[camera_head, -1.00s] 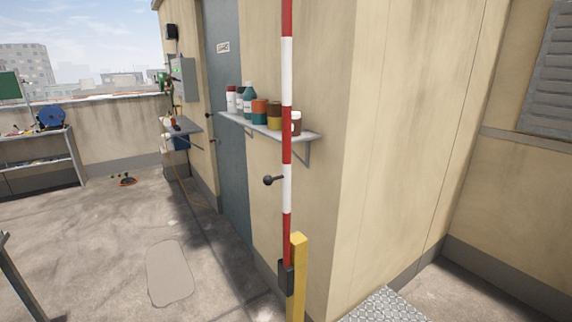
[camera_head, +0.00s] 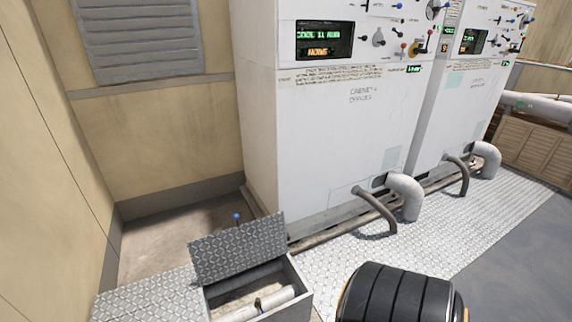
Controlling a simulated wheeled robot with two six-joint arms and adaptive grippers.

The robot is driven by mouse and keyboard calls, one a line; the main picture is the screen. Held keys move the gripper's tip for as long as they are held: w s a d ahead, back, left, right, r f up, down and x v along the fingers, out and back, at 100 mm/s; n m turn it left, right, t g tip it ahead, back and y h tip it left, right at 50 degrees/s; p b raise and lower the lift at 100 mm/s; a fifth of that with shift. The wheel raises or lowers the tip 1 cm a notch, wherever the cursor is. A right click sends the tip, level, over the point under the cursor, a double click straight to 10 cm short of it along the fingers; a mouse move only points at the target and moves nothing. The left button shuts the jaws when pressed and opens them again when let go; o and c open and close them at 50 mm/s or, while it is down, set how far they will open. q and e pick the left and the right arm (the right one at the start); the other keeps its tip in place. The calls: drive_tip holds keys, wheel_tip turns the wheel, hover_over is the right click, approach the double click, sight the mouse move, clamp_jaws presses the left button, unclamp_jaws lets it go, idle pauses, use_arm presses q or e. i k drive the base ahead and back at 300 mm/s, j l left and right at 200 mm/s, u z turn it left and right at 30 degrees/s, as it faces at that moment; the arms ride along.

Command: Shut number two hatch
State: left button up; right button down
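An open floor hatch shows at the lower middle, left of centre. Its diamond-plate lid (camera_head: 238,248) stands tilted up at the far side of the opening, with a blue-tipped knob (camera_head: 237,217) showing at its top edge. The box-like opening (camera_head: 303,289) below has grey walls and a pale pipe (camera_head: 266,304) inside. I see no number on this hatch, so I cannot tell whether it is number two. Neither of my grippers is in view.
White cabinets (camera_head: 340,140) with displays and pipes stand behind. Diamond-plate walkway (camera_head: 440,245) runs along their right front. A dark ribbed rounded thing (camera_head: 395,293), which I cannot identify, sits at the bottom right of the hatch. Beige walls (camera_head: 150,140) close the left side.

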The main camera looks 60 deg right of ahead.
sight(216, 256)
drive_tip(key=z, duration=1.15)
